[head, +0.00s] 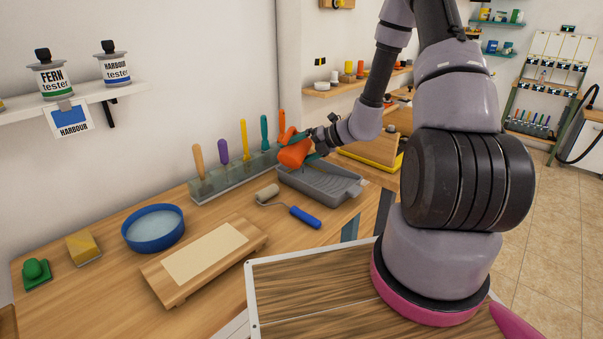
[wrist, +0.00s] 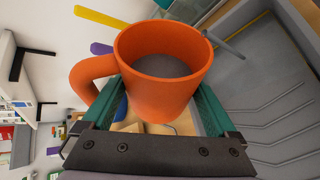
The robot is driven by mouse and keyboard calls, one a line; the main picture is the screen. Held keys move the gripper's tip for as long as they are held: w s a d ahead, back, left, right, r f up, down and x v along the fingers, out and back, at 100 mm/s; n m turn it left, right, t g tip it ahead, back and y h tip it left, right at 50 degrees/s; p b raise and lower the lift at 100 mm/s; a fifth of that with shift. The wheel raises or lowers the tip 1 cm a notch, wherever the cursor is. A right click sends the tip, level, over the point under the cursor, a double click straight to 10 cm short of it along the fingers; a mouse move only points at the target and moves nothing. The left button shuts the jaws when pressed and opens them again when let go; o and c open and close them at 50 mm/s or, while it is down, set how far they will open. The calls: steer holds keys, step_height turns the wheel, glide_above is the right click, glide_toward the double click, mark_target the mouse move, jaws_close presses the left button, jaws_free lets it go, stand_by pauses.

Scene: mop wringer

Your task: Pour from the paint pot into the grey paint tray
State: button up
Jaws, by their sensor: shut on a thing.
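The paint pot (head: 294,154) is an orange mug-like pot with a side handle. In the head view it looks tilted, above the back left end of the grey paint tray (head: 335,184). My gripper (head: 306,146) is shut on the pot and holds it up. In the wrist view the teal fingers (wrist: 158,100) grip both sides of the pot (wrist: 160,95), and a grey-brown surface shows inside it. The ribbed tray (wrist: 265,90) lies to the right of the pot there.
A rack (head: 232,178) with several coloured handles stands behind the pot along the wall. A blue-handled roller (head: 304,216) lies in front of the tray. A blue bowl (head: 153,229), a wooden board (head: 204,258) and a yellow block (head: 82,247) are farther left.

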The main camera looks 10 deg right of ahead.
steer(key=shift+r, duration=0.15)
stand_by(0.6)
steer(key=shift+m+y, duration=0.3)
steer(key=shift+m, duration=0.1)
stand_by(0.8)
